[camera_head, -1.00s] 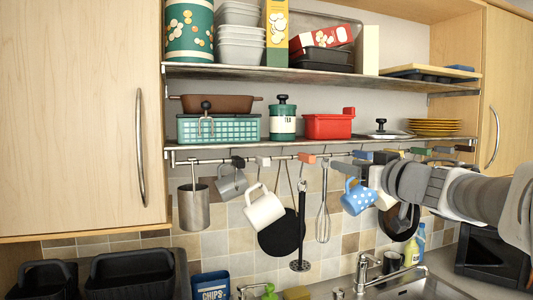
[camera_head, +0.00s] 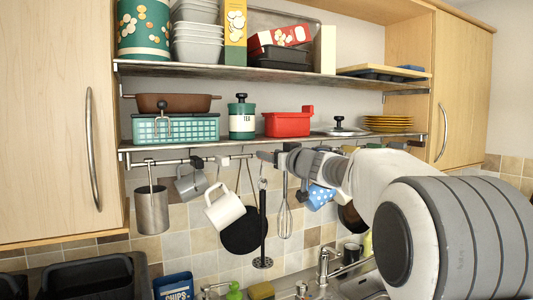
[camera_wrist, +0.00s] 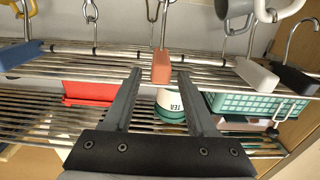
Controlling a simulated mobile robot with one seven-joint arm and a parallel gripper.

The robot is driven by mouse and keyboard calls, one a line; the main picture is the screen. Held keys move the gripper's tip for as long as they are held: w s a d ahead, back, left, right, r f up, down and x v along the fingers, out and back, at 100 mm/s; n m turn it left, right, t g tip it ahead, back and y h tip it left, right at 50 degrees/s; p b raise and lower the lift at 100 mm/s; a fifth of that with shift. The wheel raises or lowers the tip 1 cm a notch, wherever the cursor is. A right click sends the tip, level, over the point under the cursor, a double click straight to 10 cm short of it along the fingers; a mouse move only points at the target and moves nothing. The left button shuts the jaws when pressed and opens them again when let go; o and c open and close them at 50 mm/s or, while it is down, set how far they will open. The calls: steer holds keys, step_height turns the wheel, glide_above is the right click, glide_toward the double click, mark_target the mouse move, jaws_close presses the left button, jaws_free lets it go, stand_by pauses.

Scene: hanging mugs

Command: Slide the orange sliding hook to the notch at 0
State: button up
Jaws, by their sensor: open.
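The orange sliding hook (camera_wrist: 161,67) shows in the wrist view as an orange block on the rail with a metal hook. My gripper (camera_wrist: 159,78) is open, with one finger on each side of the orange block and small gaps beside it. In the head view my gripper (camera_head: 268,157) is at the rail (camera_head: 168,161) under the lower shelf, and I cannot make out the orange block there. No 0 mark is legible on the rail in either view.
In the wrist view, a white hook (camera_wrist: 257,75) and a black hook (camera_wrist: 296,79) are to the right, and a blue hook (camera_wrist: 20,54) to the left. A white mug (camera_head: 224,207), black pan (camera_head: 243,236) and whisk (camera_head: 285,217) hang close by. The shelf (camera_head: 275,146) is just above.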

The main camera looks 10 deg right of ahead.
steer(key=shift+w+a, duration=0.15)
steer(key=shift+w, duration=0.45)
jaws_close()
stand_by(1.1)
